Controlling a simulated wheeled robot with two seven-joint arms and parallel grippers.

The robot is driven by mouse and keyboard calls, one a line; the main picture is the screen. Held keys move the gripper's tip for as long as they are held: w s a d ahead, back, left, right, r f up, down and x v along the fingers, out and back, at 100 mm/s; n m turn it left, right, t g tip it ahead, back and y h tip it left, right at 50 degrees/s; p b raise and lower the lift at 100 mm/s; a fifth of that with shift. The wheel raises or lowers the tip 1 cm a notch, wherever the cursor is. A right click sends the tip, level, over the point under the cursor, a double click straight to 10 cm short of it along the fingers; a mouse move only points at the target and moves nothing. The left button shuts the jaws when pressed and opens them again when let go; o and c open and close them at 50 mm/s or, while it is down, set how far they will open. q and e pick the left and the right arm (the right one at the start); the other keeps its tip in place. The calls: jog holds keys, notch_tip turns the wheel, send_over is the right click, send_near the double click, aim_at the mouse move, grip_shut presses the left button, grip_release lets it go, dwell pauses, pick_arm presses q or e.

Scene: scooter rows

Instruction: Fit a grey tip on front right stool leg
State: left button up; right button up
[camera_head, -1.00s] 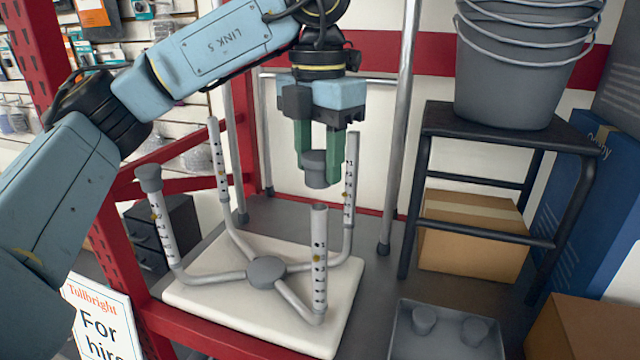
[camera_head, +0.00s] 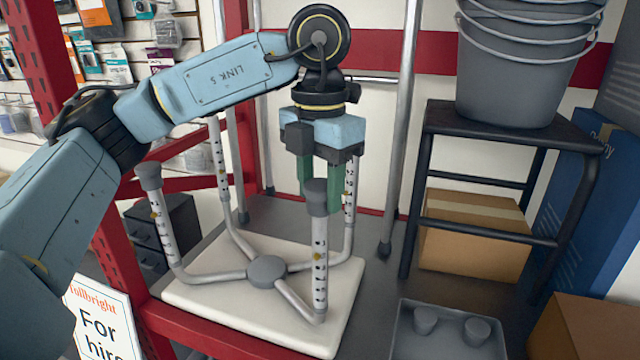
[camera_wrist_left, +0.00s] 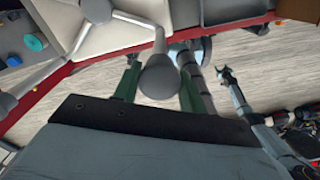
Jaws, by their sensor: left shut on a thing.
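The stool frame stands upside down on a white pad, its hub (camera_head: 267,271) at the middle and its legs pointing up. My left gripper (camera_head: 319,195), with green fingers, is shut on a grey tip (camera_head: 316,197). The tip is over the top end of the front right leg (camera_head: 320,264) and appears to meet it; how deep it sits cannot be told. In the left wrist view the same tip (camera_wrist_left: 159,80) is between the fingers. The front left leg (camera_head: 163,232) wears another grey tip (camera_head: 148,176).
A grey tray (camera_head: 398,341) at the front right holds two more tips (camera_head: 425,320). A black step stool (camera_head: 488,140) carries stacked buckets (camera_head: 510,75). A cardboard box (camera_head: 470,250) is beneath it. A red rack rail (camera_head: 220,338) runs along the front.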

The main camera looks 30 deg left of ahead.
aim_at(320, 185)
pick_arm(q)
jog(key=o, duration=0.9)
jog(key=shift+o, duration=0.2)
jog(key=shift+r, duration=0.1)
jog(key=shift+r+p, duration=0.5)
jog(key=shift+p, duration=0.1)
notch_tip(320, 185, up, 12)
jog(key=p, duration=0.1)
